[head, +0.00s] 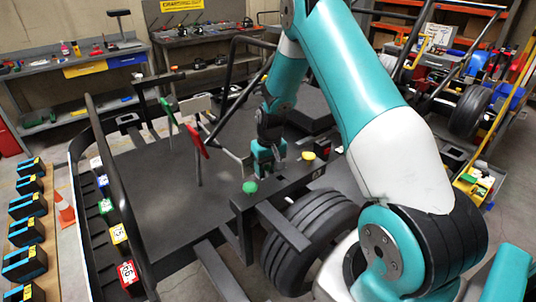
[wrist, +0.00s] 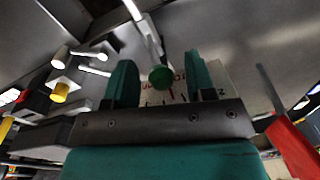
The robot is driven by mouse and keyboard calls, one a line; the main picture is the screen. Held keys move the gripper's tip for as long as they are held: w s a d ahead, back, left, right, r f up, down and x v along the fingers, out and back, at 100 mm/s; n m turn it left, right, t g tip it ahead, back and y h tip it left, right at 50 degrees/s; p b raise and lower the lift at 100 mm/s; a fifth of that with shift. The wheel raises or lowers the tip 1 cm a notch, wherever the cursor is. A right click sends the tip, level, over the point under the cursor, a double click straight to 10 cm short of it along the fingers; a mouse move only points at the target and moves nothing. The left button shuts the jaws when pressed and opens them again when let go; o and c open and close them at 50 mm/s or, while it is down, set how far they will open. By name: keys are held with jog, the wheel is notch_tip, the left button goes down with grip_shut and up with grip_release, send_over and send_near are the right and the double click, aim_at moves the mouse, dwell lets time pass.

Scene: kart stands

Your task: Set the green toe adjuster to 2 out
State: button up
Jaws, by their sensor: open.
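The green toe adjuster (head: 250,187) shows as a small green knob on the dark kart frame, just in front of my gripper (head: 268,172). In the wrist view, a round green knob (wrist: 161,77) on a grey rod appears between my two teal fingers. My gripper is open, with a finger on each side of that knob in the picture; contact cannot be told. A pale scale plate (wrist: 215,75) with dark marks and a thin red line lies behind the knob, partly hidden by the fingers.
A yellow knob (head: 308,156) sits right of my gripper. A red lever (head: 197,140) and a green lever (head: 168,112) stand to the left. A black tyre (head: 310,240) is in front. Numbered boxes, such as a red one (head: 127,273), line the left side.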

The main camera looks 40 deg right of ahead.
notch_tip(320, 180, up, 17)
jog(key=d+b, duration=0.1)
jog(key=b, duration=0.2)
jog(key=shift+s+b, duration=0.3)
jog(key=shift+s, duration=0.1)
